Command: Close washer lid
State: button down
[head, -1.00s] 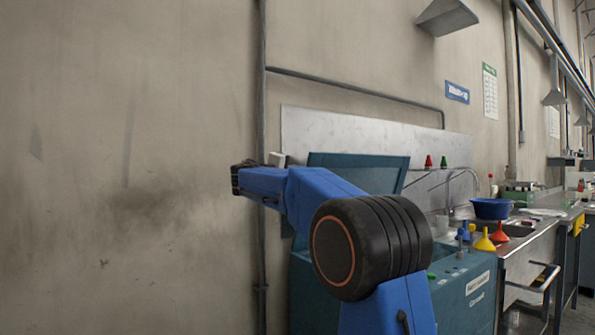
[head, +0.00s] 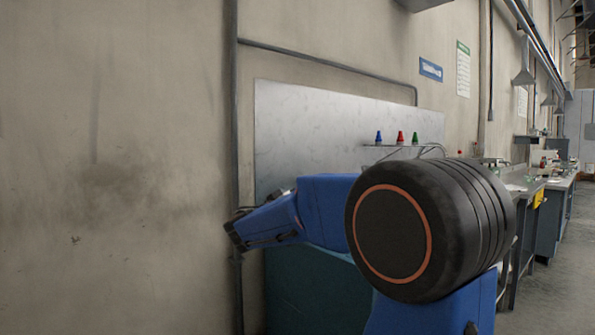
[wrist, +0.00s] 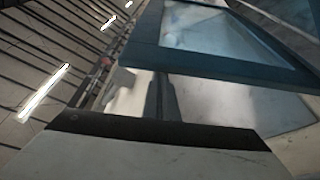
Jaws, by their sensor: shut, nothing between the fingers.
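The teal washer (head: 310,295) is in the lower middle of the head view, below my blue arm. My arm and its black joint hide much of it, and the head view does not clearly show how far its lid is raised. In the wrist view a teal-framed panel with a pale, shiny inner face, apparently the lid (wrist: 215,72), slants across the upper right. My gripper (wrist: 160,133) fills the bottom of the wrist view as a pale block with a dark edge, shut and empty. It looks close to the panel, but contact cannot be told.
A metal splash panel (head: 300,125) stands against the wall behind the washer. A small shelf with blue, red and green bottles (head: 400,138) is fixed there. Benches (head: 545,200) run along the wall to the right, beside open floor (head: 555,285).

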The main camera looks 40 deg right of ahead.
aim_at(319, 249)
jog(key=shift+s+d+f+m+g, duration=0.15)
jog(key=shift+s+f+m, duration=0.5)
jog(key=shift+f, duration=2.3)
jog(key=shift+s+f+m+g, duration=0.15)
jog(key=shift+s+f, duration=0.95)
jog(key=shift+f, duration=1.85)
jog(key=shift+s+d+f+m+g, duration=0.1)
jog(key=shift+s+f+m, duration=0.55)
jog(key=shift+f, duration=2.3)
jog(key=shift+s+n, duration=0.2)
jog(key=shift+n, duration=0.05)
jog(key=shift+w+a+r, duration=0.1)
jog(key=shift+r, duration=0.45)
jog(key=a, duration=0.9)
jog(key=shift+s+a+r+h, duration=0.2)
jog(key=shift+s+r+h, duration=0.1)
jog(key=shift+s+r, duration=0.15)
